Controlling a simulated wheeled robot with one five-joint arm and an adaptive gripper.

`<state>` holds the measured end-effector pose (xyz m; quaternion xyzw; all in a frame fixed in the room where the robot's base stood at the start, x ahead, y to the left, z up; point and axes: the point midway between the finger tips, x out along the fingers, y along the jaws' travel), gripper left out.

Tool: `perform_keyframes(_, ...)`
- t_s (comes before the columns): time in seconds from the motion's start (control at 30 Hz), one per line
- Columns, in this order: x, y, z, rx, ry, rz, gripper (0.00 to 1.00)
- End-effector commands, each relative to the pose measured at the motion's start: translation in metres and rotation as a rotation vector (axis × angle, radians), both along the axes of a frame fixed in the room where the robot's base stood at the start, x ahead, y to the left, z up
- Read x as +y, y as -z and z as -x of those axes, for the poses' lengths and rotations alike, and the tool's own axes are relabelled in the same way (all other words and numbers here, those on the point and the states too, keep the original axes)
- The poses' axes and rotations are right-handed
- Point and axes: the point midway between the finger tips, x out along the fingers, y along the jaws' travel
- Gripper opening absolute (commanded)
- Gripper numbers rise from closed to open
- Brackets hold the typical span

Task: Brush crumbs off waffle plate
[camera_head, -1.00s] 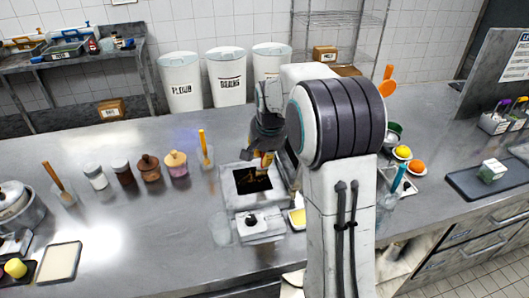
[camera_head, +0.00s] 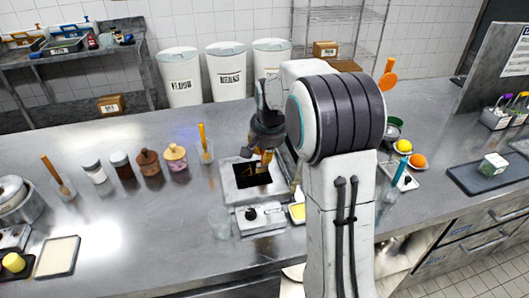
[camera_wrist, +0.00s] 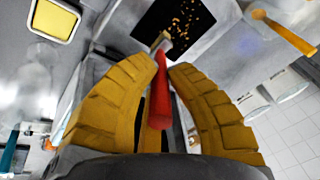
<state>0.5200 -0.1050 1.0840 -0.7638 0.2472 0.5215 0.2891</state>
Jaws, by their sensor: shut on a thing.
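The dark, square waffle plate (camera_head: 245,177) lies in the metal waffle iron (camera_head: 232,191) on the counter. It also shows at the top of the wrist view (camera_wrist: 205,40), with several orange-brown crumbs (camera_wrist: 184,14) scattered on it. My gripper (camera_head: 262,160) is above the plate's far right part. In the wrist view, my gripper's yellow fingers (camera_wrist: 168,66) are shut on a brush with a red handle (camera_wrist: 160,98). The pale brush head (camera_wrist: 160,42) points at the plate's near edge. I cannot tell whether the bristles touch the plate.
A yellow-filled tray (camera_head: 298,212) is right of the iron. A clear cup (camera_head: 220,222) stands at its front left. A clear container with an orange-handled tool (camera_head: 204,146) and several jars (camera_head: 148,162) stand to the left. The counter's front left is fairly open.

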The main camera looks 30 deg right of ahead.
Motion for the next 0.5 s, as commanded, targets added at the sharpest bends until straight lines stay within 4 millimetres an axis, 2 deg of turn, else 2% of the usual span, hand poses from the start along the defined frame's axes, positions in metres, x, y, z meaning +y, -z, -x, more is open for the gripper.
perform_keyframes(0.5,-0.0001,0.0092,-0.0001,0.0,0.0,0.0,0.0)
